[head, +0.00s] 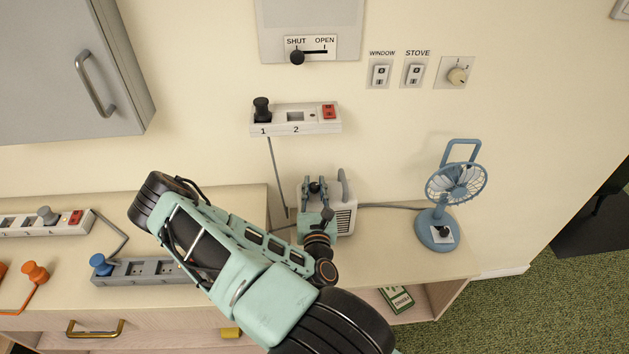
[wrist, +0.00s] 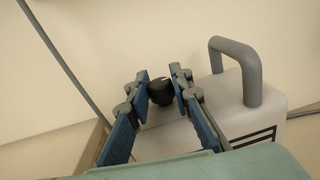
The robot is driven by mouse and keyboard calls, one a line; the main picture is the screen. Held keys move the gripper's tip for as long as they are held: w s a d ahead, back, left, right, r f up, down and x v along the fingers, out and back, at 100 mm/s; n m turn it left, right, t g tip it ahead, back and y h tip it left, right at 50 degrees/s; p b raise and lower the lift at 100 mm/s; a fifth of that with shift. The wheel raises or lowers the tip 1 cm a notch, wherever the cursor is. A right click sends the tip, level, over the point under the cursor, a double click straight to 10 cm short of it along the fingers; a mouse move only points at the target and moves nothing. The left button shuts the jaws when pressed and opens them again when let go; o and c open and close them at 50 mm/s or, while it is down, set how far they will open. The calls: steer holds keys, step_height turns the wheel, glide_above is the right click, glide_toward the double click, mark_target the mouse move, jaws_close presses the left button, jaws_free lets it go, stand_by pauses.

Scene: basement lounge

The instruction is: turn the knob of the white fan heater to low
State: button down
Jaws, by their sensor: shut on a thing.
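The white fan heater (head: 345,217) stands on the low cabinet top against the wall, with a grey handle and dark vent slots. It also shows in the wrist view (wrist: 230,105). Its black knob (wrist: 161,91) is on top, left of the handle, and has a light pointer mark. My gripper (wrist: 162,85) is over the heater with its two fingers on either side of the knob, shut on it. In the head view my gripper (head: 315,186) covers much of the heater's top. The low marking on the dial cannot be read.
A blue desk fan (head: 437,228) stands right of the heater. A white power strip (head: 295,119) with a black plug is on the wall above. Other power strips (head: 150,270) lie to the left. A grey wall cabinet (head: 70,70) hangs at upper left.

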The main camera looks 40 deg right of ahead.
mark_target(315, 184)
steer(key=shift+s+n+t+y+p, duration=0.1)
steer(key=shift+n+t+y+p, duration=1.6)
steer(key=shift+n+y+p, duration=0.75)
steer(key=shift+y, duration=0.55)
steer(key=c, duration=1.7)
jaws_free()
step_height(315, 184, up, 10)
steer(key=shift+r, duration=0.1)
steer(key=shift+d+m+t+b, duration=0.1)
steer(key=shift+m+t+b, duration=0.2)
steer(key=shift+b, duration=0.2)
